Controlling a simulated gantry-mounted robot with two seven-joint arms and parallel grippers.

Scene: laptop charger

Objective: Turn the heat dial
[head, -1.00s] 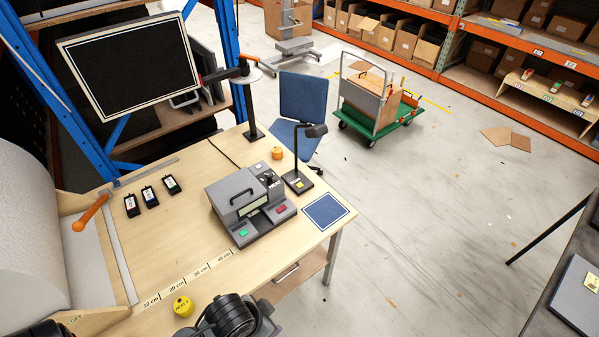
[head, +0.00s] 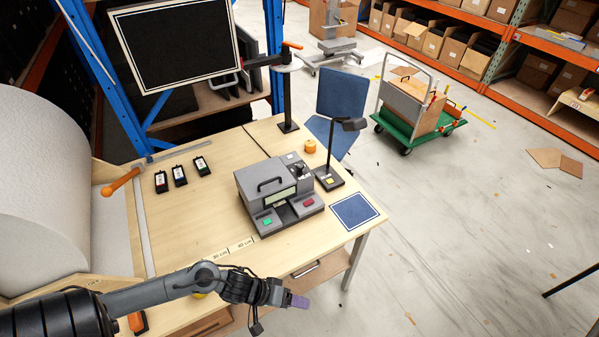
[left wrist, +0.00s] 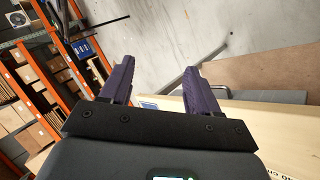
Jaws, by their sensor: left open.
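A grey machine (head: 278,194) with a top handle stands on the workbench. It has a green button (head: 267,221), a red button (head: 308,202) and a small dark knob-like part (head: 301,170) at its back right. I cannot tell which part is the heat dial. A yellow round piece (head: 200,295) at the bench's front edge is mostly hidden behind my left arm. My left gripper (head: 296,300) is in front of the bench edge, below and apart from the machine. In the left wrist view its purple fingers (left wrist: 155,85) are apart and empty. My right gripper is not in view.
A desk lamp (head: 337,150) and an orange roll (head: 309,146) stand behind the machine. A blue mat (head: 355,211) lies to its right. A monitor (head: 178,40) on an arm hangs over the bench's back. Several black cartridges (head: 180,175) lie left of the machine.

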